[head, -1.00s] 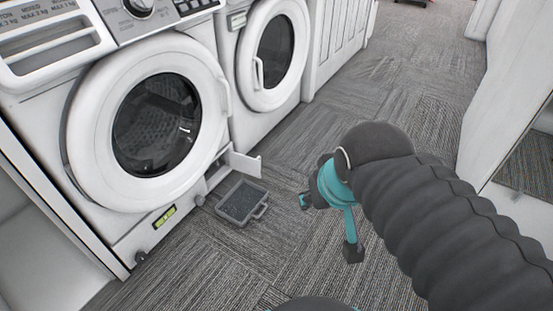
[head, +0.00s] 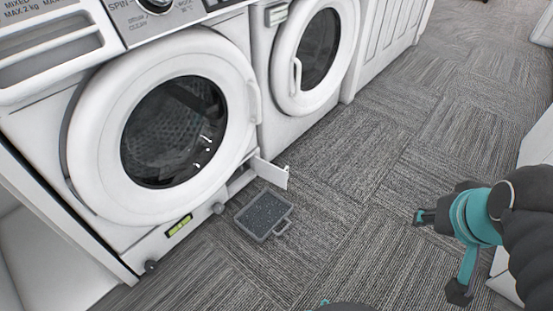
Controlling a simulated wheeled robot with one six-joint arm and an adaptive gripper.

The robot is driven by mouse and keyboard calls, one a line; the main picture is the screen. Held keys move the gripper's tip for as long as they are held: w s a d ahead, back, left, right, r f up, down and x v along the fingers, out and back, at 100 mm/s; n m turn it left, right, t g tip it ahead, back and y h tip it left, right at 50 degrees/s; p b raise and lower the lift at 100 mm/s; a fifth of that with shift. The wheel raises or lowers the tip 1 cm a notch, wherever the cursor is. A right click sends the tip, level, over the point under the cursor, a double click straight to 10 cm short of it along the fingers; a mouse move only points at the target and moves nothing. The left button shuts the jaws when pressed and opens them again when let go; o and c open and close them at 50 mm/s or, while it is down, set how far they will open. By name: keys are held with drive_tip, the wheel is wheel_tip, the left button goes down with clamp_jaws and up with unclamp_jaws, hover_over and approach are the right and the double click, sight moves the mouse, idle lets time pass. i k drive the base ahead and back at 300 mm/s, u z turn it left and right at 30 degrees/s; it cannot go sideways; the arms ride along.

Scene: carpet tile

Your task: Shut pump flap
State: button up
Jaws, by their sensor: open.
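The pump flap (head: 269,173) is a small white panel at the lower right of the near washing machine (head: 92,220). It stands swung open, sticking out from the machine's base above the carpet. My gripper (head: 438,254) is teal with dark fingertips, at the right of the head view. It is open and empty, above the carpet and well apart from the flap, to its right.
A grey tray with a handle (head: 264,236) lies on the carpet just in front of the flap and machine base. A second machine (head: 290,119) stands beyond. Carpet (head: 350,200) between flap and gripper is clear. A white unit (head: 538,140) borders the right.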

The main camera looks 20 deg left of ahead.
sight(279, 177)
drive_tip(key=i, duration=3.15)
drive_tip(key=u, duration=2.9)
drive_tip(key=k, duration=0.75)
drive_tip(key=u, duration=1.1)
